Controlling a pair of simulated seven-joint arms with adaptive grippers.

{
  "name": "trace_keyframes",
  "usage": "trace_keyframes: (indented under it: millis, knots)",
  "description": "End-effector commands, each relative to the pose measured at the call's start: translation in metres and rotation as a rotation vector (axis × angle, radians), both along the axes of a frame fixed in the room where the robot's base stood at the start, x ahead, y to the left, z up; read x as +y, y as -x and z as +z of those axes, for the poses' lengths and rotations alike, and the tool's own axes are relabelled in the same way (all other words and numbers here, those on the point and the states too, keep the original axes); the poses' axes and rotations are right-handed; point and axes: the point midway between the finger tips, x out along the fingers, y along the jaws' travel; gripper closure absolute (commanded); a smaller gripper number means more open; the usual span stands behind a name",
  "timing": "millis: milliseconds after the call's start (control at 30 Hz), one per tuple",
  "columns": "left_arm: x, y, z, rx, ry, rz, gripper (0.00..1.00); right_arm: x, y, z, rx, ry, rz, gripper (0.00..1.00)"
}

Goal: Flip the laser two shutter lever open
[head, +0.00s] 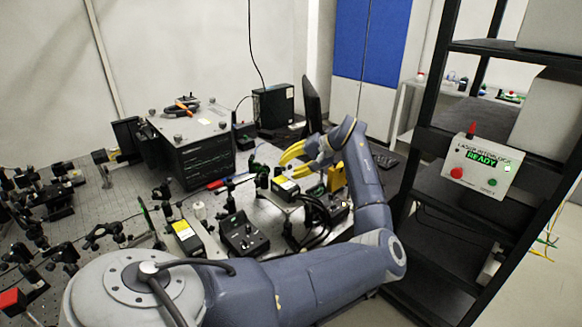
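My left arm reaches up from the lower left and bends back over the bench. My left gripper (284,166) has yellow fingers that point left, with a gap between them, and it looks open and empty. Small black laser boxes with yellow labels stand on the bench. One box (187,236) is at the front left of the arm, and another box (285,187) is just below the gripper's fingers. I cannot tell which one is laser two. The shutter lever is too small to make out. My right gripper is not in view.
A black control box with knobs (243,234) and dark cables lie between the boxes and my arm. Optics crowd the perforated bench (75,183) at left. A large black instrument (195,150) stands behind. An interlock panel reading READY (480,166) is on the right rack.

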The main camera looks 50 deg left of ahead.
Motion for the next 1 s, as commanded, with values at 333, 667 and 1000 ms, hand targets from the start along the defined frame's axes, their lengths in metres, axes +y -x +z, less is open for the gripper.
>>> trace_keyframes:
  millis: [333,667,1000]
  knots:
    - [-0.007,-0.004,0.006,-0.001,0.002,0.0,0.65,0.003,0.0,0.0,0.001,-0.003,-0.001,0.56]
    - [-0.045,-0.026,0.041,-0.001,0.003,-0.002,0.65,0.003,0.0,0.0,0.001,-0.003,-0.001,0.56]
    - [-0.074,-0.043,0.069,0.0,0.001,-0.001,0.65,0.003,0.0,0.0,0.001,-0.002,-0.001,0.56]
